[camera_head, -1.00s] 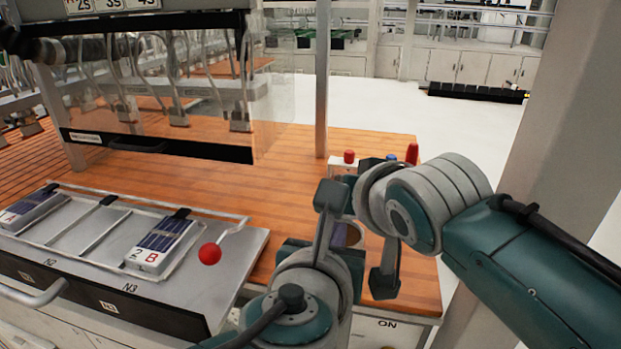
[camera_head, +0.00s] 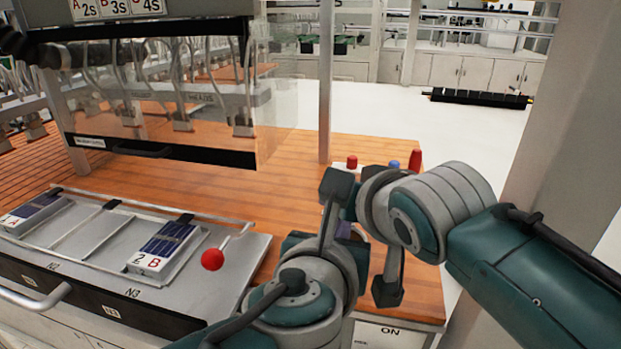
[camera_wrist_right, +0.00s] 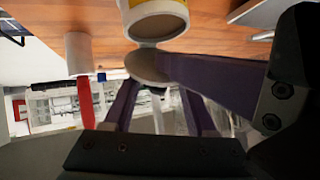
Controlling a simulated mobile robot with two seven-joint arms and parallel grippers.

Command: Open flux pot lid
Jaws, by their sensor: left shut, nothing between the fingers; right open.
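The flux pot (camera_wrist_right: 158,6) is yellow and white and shows at the top of the right wrist view, its round mouth toward me. A pale round disc (camera_wrist_right: 146,66), seemingly its lid, sits just below the rim; whether it is hinged there I cannot tell. My left gripper (camera_wrist_right: 168,68) comes in from the right in that view, its purple fingers shut and empty, tips at the disc. In the head view my left gripper (camera_head: 344,231) is mostly hidden by the wrists. My right gripper (camera_wrist_right: 158,92) is open and empty, its fingers apart below the disc.
Red (camera_head: 352,162) and blue (camera_head: 394,164) caps and a taller red piece (camera_head: 415,160) stand behind my wrists on the wooden bench (camera_head: 280,185). A red-knobbed lever (camera_head: 212,260) is at the left. A pale post (camera_head: 560,140) rises at the right.

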